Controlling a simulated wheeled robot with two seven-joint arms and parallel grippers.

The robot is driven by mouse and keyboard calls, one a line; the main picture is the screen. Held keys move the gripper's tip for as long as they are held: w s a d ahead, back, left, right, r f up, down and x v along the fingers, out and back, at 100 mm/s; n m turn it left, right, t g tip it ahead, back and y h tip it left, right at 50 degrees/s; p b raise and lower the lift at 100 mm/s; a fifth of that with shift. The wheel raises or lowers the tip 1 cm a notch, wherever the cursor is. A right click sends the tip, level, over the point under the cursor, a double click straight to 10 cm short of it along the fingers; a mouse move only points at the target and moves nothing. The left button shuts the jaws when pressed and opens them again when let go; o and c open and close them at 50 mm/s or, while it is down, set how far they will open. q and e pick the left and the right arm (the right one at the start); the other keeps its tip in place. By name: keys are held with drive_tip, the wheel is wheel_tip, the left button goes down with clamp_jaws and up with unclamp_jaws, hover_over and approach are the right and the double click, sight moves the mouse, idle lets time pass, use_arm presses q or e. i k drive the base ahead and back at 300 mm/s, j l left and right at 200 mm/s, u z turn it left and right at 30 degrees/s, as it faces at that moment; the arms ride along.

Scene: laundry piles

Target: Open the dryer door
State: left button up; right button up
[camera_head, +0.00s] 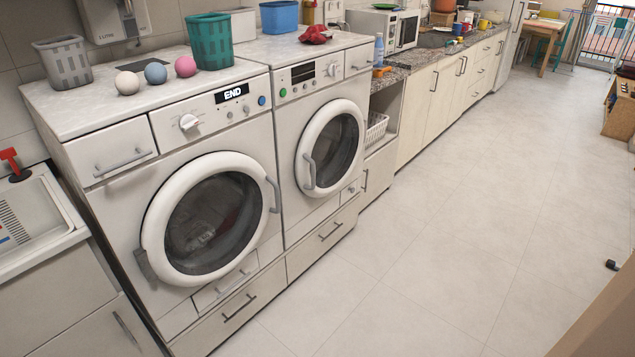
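Two white front-loading machines stand side by side at the left; no label shows which is the dryer. The nearer left machine (108,197) has a lit display (232,93) reading END. Its round door (163,225) is shut, with a grey handle (273,195) on its right side. Dark reddish cloth shows dimly behind its glass. The right machine (284,125) also has a shut round door (308,135), with a grey handle (309,171) on its left side. Neither of my grippers is in view.
Dryer balls (156,73), a grey basket (64,63), a teal basket (210,41) and a red cloth (316,35) sit on top. A sink (30,215) is at the left. Cabinets (422,105) run along the right. The floor (450,220) before the machines is clear.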

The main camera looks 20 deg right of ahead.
sight(153, 259)
drive_tip(key=i+l+z, duration=0.1)
drive_tip(key=i+z, duration=0.45)
drive_tip(key=i, duration=0.3)
drive_tip(key=i+z, duration=0.1)
drive_tip(key=i, duration=0.2)
